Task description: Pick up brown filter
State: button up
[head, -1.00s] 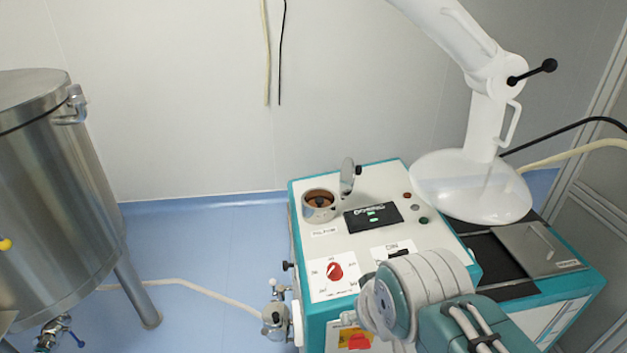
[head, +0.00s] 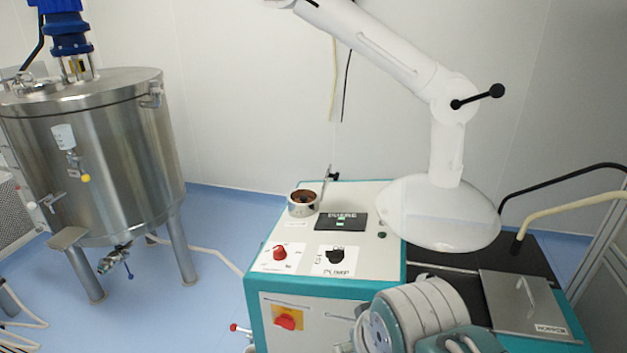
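A brown ring-shaped part, likely the brown filter (head: 303,196), shows inside a round metal cup (head: 302,208) on top of the white and teal machine (head: 352,190). The cup's small lid (head: 326,189) stands open at its right side. Most of the brown part is hidden by the cup wall. My arm shows at the lower right of the head view, in front of the machine. My gripper's fingertips are not in view.
A white extraction hood (head: 438,215) on a jointed arm hangs over the machine's right part. A red knob (head: 280,252) and a black knob (head: 335,256) stick up from the top. A steel tank (head: 110,155) stands at the left, with blue floor (head: 215,220) between.

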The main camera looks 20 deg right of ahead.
aim_at(303, 199)
jog(key=k+l, duration=0.25)
jog(key=l, duration=0.15)
jog(key=k+l, duration=0.2)
jog(key=l, duration=0.15)
jog(key=i+j+z, duration=0.1)
jog(key=j, duration=0.2)
jog(key=i+j+z, duration=0.2)
jog(key=i+j, duration=0.15)
jog(key=j, duration=0.25)
jog(key=i+j+z, duration=0.1)
jog(key=j, duration=0.25)
jog(key=i+j+z, duration=0.1)
jog(key=j, duration=0.2)
jog(key=i+j+z, duration=0.15)
jog(key=j, duration=0.15)
jog(key=i+j+z, duration=0.35)
jog(key=j, duration=0.25)
jog(key=i+j+z, duration=0.2)
jog(key=j, duration=0.15)
jog(key=j+z, duration=0.15)
jog(key=j, duration=0.2)
